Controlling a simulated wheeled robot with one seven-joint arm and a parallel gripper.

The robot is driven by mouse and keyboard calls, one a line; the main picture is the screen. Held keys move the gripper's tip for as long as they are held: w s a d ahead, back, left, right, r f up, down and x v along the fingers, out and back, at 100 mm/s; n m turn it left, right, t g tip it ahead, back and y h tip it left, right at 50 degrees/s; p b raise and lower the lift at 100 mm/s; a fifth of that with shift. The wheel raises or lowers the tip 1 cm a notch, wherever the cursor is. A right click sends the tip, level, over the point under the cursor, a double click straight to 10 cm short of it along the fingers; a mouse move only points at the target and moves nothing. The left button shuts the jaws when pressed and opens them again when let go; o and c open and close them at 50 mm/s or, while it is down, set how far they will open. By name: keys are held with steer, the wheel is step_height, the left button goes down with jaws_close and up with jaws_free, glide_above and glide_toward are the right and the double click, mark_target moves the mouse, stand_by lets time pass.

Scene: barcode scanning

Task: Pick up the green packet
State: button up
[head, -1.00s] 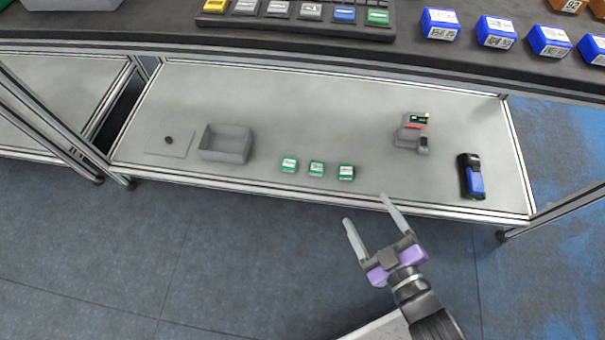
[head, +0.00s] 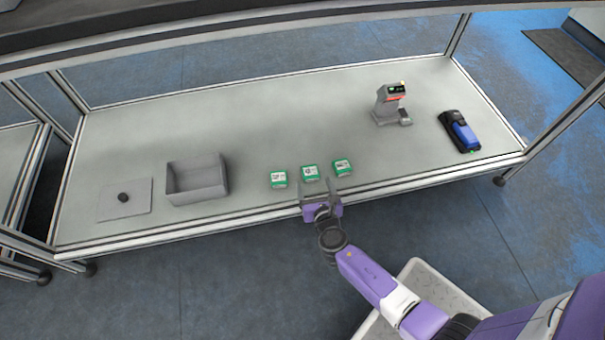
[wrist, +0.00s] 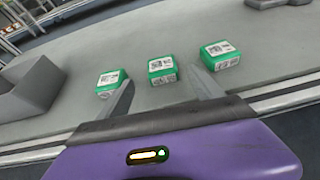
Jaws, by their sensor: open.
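Three green packets with white printed labels lie in a row near the front edge of the lower shelf: a left one (head: 278,178), a middle one (head: 309,172) and a right one (head: 342,167). My gripper (head: 318,188) is open and empty at the shelf's front edge, just in front of the middle packet. In the wrist view the middle packet (wrist: 162,70) lies beyond and between the two fingers (wrist: 163,92). The left packet (wrist: 112,82) and the right packet (wrist: 220,55) lie outside the fingers, close to their tips. I cannot tell whether the fingers touch them.
A grey open bin (head: 196,180) stands left of the packets, beside a flat plate with a dark knob (head: 124,197). A grey scanner stand (head: 390,105) and a blue-black handheld device (head: 460,132) are at the right. The shelf (head: 250,120) behind the packets is clear.

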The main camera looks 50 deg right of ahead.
mark_target(311, 172)
steer(key=shift+b+x, duration=0.5)
steer(key=shift+x, duration=0.55)
steer(key=b+x, duration=0.2)
steer(key=x, duration=0.3)
steer(key=shift+w+d, duration=0.25)
steer(key=shift+d, duration=0.1)
steer(key=shift+r, duration=0.1)
steer(key=c, duration=1.6)
